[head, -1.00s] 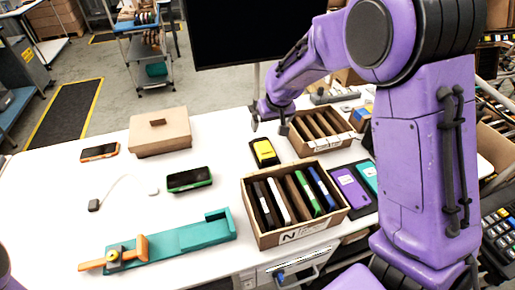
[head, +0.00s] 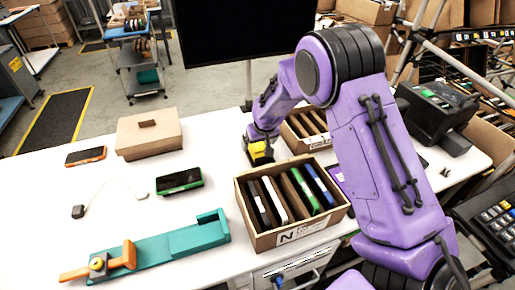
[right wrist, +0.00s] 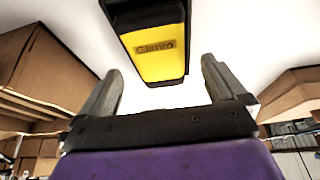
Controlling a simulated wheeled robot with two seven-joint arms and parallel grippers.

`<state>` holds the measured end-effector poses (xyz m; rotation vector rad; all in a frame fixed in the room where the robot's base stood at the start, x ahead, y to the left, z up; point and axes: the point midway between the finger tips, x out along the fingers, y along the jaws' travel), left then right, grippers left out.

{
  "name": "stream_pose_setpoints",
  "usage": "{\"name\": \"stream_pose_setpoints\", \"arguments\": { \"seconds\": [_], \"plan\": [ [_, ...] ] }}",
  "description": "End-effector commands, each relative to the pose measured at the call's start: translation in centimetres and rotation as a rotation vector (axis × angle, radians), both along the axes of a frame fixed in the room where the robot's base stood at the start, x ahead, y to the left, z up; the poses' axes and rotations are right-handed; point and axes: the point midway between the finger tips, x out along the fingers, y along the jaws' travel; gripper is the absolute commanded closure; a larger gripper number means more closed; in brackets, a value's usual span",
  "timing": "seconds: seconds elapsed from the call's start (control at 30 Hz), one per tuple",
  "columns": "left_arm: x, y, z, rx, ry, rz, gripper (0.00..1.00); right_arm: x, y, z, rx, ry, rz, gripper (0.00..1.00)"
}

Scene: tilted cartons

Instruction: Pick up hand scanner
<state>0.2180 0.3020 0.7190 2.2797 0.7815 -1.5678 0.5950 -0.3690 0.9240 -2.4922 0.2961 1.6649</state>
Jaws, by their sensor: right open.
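The yellow and black device (head: 258,152), which I take to be the hand scanner, lies on the white table behind the front carton. It also shows in the right wrist view (right wrist: 157,50), its yellow face with lettering toward me and its far end cut off by the frame. My right gripper (head: 262,136) is low over it and hides part of it in the head view. In the right wrist view my right gripper (right wrist: 160,76) is open, with the near end of the device between and just beyond its fingertips. The fingers do not close on it. My left gripper is out of view.
A front carton (head: 249,228) with several upright devices stands close in front of the scanner. Another carton (head: 296,143) stands just right of it. A green-edged device (head: 179,181), a closed box (head: 150,135) and a teal fixture (head: 170,246) are leftward.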

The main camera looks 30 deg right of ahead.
Motion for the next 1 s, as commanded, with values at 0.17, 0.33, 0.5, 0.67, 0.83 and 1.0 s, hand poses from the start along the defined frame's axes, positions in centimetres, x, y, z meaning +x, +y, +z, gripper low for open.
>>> {"name": "stream_pose_setpoints", "arguments": {
  "seconds": [0.17,0.33,0.5,0.67,0.83,1.0],
  "plan": [
    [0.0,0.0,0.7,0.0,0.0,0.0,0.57,0.8,-0.2,-2.0,0.001,0.001,-0.001,0.02],
    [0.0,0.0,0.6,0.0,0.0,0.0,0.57,0.9,-0.2,-2.1,0.001,-0.001,-0.001,0.02],
    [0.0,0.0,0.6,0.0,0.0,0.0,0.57,0.9,-0.2,-2.1,0.001,0.0,-0.001,0.44],
    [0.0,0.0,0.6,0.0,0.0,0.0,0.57,0.9,-0.2,-2.1,0.0,-0.002,0.0,0.57],
    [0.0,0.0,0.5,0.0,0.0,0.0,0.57,0.9,-0.2,-2.0,0.0,-0.001,0.0,0.57],
    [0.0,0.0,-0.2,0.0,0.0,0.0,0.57,1.0,-0.2,-0.9,-0.002,-0.005,0.001,0.57]
  ]
}}
